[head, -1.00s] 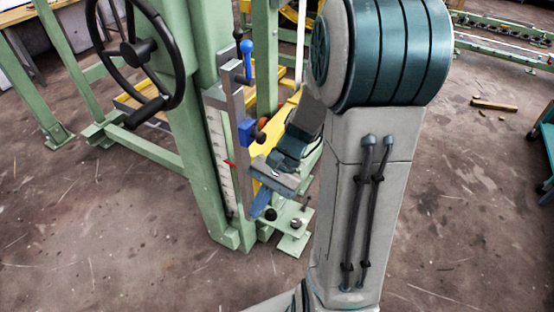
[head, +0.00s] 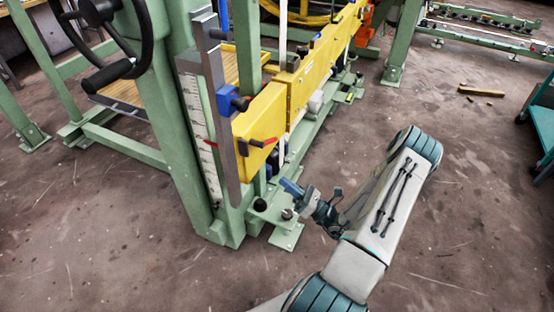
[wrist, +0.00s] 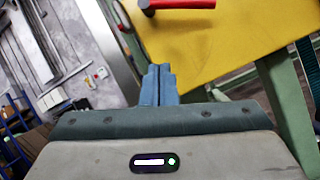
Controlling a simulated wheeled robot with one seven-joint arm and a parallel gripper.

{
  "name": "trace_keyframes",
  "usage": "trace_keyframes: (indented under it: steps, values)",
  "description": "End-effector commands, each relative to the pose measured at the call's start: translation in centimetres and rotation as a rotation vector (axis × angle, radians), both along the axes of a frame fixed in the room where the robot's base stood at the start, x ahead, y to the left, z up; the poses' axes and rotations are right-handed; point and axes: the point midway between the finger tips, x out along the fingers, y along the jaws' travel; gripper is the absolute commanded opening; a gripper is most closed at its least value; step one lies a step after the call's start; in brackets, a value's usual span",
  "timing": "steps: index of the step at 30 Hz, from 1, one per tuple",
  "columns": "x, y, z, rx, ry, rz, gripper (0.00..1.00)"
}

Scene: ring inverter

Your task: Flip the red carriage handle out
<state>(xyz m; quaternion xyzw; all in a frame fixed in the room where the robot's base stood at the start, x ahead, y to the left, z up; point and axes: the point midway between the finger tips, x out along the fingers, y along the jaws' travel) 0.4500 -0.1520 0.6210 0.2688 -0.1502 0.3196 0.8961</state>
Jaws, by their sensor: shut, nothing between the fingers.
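The red handle (head: 263,142) sticks out from the near end of the yellow carriage beam (head: 262,118), close to the grey upright. In the wrist view the red handle (wrist: 182,4) is cut off by the top edge, with a dark knob at its left end, in front of the yellow panel (wrist: 205,40). My gripper (head: 290,187) is below and to the right of the handle in the head view, apart from it. Its blue fingers (wrist: 158,84) are together and hold nothing.
A blue clamp with a dark knob (head: 232,99) sits on the upright above the handle. A green post with a white scale (head: 200,130) stands left of it. A green foot bracket (head: 284,215) lies near my gripper. Open floor is at right.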

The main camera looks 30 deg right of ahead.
Motion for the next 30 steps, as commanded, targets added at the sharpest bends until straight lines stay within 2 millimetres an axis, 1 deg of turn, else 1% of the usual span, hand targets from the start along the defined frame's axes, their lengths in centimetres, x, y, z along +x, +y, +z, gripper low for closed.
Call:
trace_keyframes:
  steps: [1,3,6,10,14,25,27,30]
  values:
    - [-0.2,-1.0,-1.5,0.046,0.004,-0.053,0.00]
    - [-0.3,-2.0,-2.6,0.090,0.008,-0.105,0.00]
    - [-0.4,-2.8,-3.4,0.127,0.010,-0.150,0.00]
    - [0.0,-3.0,-3.3,0.140,0.011,-0.167,0.00]
    - [1.5,-2.3,-2.4,0.139,0.010,-0.164,0.00]
    - [7.9,0.1,1.4,0.136,0.010,-0.162,0.00]
    - [8.4,-0.4,2.4,0.134,0.009,-0.165,0.00]
    - [8.9,-0.7,3.5,0.134,0.010,-0.165,0.00]
